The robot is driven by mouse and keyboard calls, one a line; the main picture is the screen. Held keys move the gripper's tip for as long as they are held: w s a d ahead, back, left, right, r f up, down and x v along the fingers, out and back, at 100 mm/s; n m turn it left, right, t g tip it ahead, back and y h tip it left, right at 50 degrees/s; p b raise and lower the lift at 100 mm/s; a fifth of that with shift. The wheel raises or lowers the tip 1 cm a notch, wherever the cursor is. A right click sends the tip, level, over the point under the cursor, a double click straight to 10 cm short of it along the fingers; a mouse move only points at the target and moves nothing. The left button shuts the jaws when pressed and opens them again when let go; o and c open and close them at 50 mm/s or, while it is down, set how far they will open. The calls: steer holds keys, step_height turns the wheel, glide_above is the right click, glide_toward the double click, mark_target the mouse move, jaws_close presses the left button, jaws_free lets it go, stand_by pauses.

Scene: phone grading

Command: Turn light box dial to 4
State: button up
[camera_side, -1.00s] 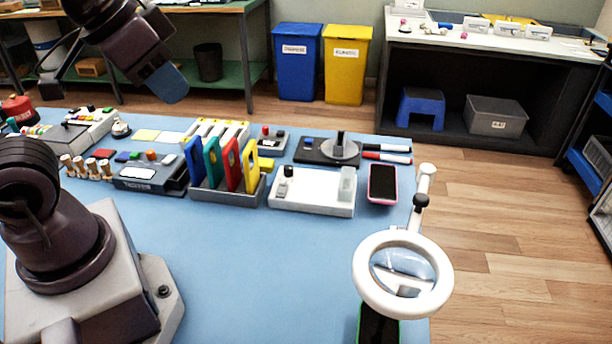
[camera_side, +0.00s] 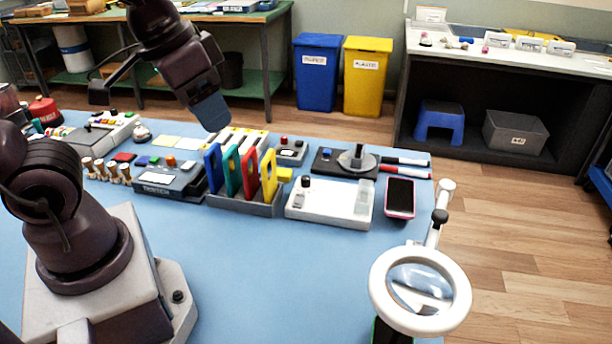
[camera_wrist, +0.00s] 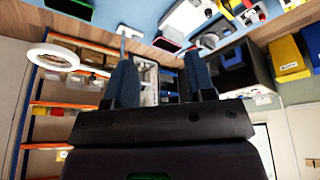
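A flat white box (camera_side: 331,203), which looks like the light box, lies right of the middle group on the blue table. It has a small dark knob (camera_side: 302,190) at its left end and an upright grey translucent piece at its right. I cannot read any dial number or setting. My gripper (camera_side: 211,112) hangs in the air up and left of the box, apart from everything. In the wrist view its two blue fingers (camera_wrist: 160,65) stand apart with nothing between them.
A rack of coloured panels (camera_side: 240,200) stands just left of the white box. A phone (camera_side: 400,198) lies to its right, and a ring magnifier (camera_side: 420,290) stands nearer the front. A dark plate with a grey disc (camera_side: 357,160) is behind. The front middle of the table is clear.

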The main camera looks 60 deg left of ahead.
steer(key=w+a+f+n+g+h, duration=0.1)
steer(key=w+a+f+n+g, duration=0.2)
steer(key=w+f+n, duration=0.4)
steer(key=n+g+y, duration=0.1)
steer(key=n, duration=2.3)
glide_above(306, 178)
step_height(306, 178, down, 10)
step_height(306, 178, down, 12)
steer(key=shift+c, duration=0.2)
steer(key=c, duration=0.9)
